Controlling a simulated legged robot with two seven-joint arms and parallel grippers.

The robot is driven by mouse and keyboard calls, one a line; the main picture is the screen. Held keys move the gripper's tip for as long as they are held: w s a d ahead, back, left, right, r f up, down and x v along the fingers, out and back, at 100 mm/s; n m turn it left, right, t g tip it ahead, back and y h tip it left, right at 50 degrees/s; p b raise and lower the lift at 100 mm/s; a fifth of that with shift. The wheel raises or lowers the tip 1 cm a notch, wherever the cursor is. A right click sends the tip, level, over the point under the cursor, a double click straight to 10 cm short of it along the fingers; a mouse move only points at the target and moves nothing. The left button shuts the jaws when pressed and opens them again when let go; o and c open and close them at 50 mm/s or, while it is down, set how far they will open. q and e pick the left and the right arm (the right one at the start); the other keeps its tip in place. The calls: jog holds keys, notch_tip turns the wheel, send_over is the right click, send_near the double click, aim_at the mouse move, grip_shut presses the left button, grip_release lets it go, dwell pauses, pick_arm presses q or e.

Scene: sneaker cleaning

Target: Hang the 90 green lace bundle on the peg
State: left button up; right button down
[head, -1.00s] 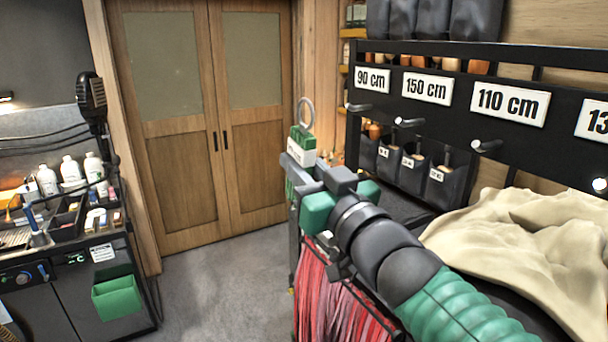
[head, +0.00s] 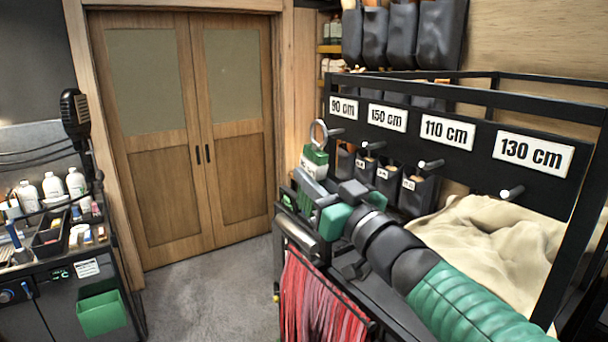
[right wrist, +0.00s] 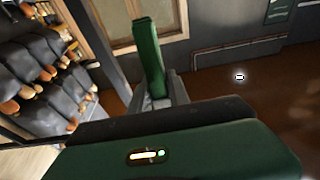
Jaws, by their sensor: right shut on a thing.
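The green lace bundle (head: 315,155) has a white label band and a pale ring (head: 318,132) on top. My right gripper (head: 312,180) is shut on it and holds it upright, ring up. In the right wrist view the green bundle (right wrist: 148,55) stands between the fingers. The 90 cm peg (head: 338,132) sticks out below the "90 cm" sign (head: 343,108). The ring appears just left of this peg's tip; I cannot tell whether they touch or how they line up in depth. My left gripper is out of view.
Pegs for 150 cm (head: 374,145), 110 cm (head: 431,164) and 130 cm (head: 511,193) run along the black rack to the right. Red laces (head: 318,305) hang below my right arm. A beige cloth (head: 485,240) lies under the rack. Open floor (head: 205,295) is at left.

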jog(key=w+d, duration=0.1)
jog(key=w+d+f, duration=0.1)
jog(key=shift+w+d+f+p, duration=0.3)
jog(key=shift+w+p, duration=0.05)
jog(key=shift+w, duration=0.05)
jog(key=shift+w+a, duration=0.1)
dwell(0.4)
jog(key=c, duration=1.1)
grip_release()
jog(key=shift+c, duration=0.2)
jog(key=shift+a, duration=0.2)
jog(key=shift+d, duration=0.1)
